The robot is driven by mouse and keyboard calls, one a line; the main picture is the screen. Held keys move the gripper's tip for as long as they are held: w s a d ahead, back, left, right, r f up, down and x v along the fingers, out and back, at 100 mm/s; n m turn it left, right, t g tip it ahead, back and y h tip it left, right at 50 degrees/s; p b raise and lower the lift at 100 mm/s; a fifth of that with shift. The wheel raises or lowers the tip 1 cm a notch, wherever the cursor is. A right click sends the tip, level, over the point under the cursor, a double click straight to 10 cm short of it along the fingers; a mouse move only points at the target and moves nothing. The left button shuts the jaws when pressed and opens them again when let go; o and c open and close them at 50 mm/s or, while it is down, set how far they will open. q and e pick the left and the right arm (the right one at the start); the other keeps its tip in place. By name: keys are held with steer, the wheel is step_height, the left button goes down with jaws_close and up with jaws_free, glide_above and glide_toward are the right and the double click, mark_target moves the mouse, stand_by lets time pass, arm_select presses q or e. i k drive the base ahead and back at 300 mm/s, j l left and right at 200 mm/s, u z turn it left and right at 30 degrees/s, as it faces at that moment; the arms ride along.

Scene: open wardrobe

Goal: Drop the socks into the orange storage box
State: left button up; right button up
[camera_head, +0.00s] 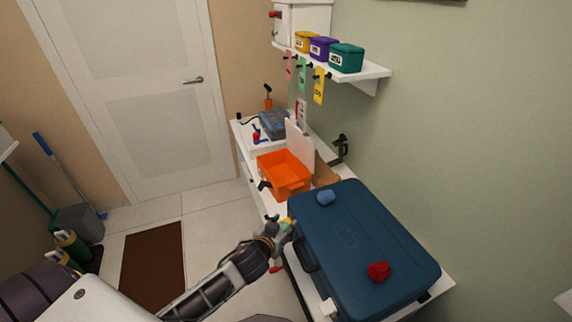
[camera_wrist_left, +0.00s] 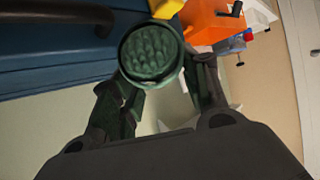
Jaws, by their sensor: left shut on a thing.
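The open orange storage box (camera_head: 276,185) stands on the white bench behind the blue suitcase, and its orange wall shows at the top of the left wrist view (camera_wrist_left: 208,22). My left gripper (camera_head: 284,229) is beside the suitcase's left edge, in front of the box. It is shut on a small green and yellow thing (camera_head: 286,222). In the left wrist view a round, bumpy dark green end (camera_wrist_left: 150,53) lies between the fingers, with yellow behind it. I cannot tell whether this is socks. A blue bundle (camera_head: 326,198) and a red bundle (camera_head: 378,271) lie on the suitcase.
The blue suitcase (camera_head: 345,237) fills the near bench. A clear blue case (camera_head: 273,124) lies farther back. A shelf (camera_head: 352,74) with small coloured boxes is on the right wall.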

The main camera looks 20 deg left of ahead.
mark_target(281, 178)
steer(key=i+j+z, duration=0.1)
steer(key=j+z, duration=0.3)
steer(key=j, duration=1)
steer(key=k+j+z, duration=0.1)
steer(key=j+z, duration=0.35)
steer(key=j, duration=0.95)
